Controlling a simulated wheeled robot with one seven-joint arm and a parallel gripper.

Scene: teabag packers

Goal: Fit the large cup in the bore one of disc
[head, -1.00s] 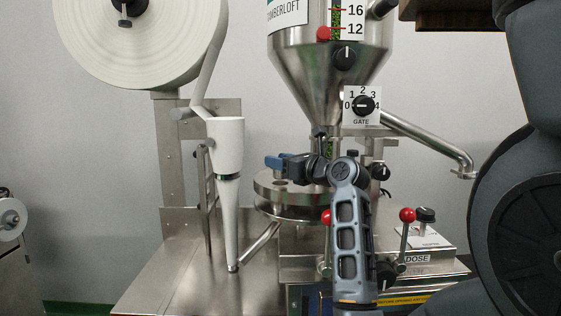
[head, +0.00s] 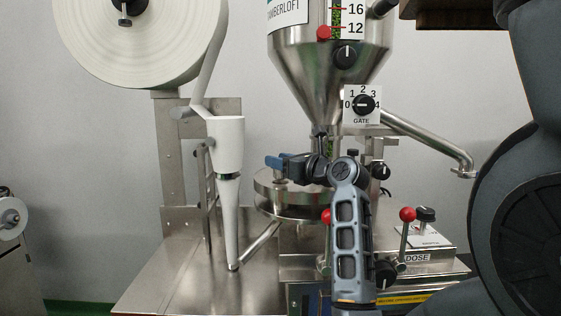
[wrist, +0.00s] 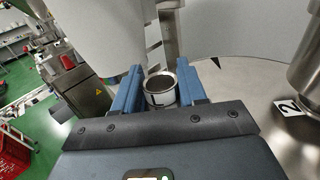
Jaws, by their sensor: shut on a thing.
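My gripper (head: 272,162) is over the left part of the round steel disc (head: 262,190) in the head view. In the wrist view its blue fingers (wrist: 159,88) are shut on a small metal cup (wrist: 160,99) with an open top and a dark letter mark on its side. The cup is upright between the fingers. The disc surface (wrist: 262,100) shows to the right, with a "2" label (wrist: 289,106) on it. The bore under or near the cup is hidden, so I cannot tell whether the cup is in it.
The steel hopper (head: 325,75) stands above the disc. The white paper forming tube (head: 226,145) is close on the left. Red-knobbed levers (head: 407,215) and the dose panel (head: 425,238) are at the right. The steel bench (head: 185,285) is clear at front left.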

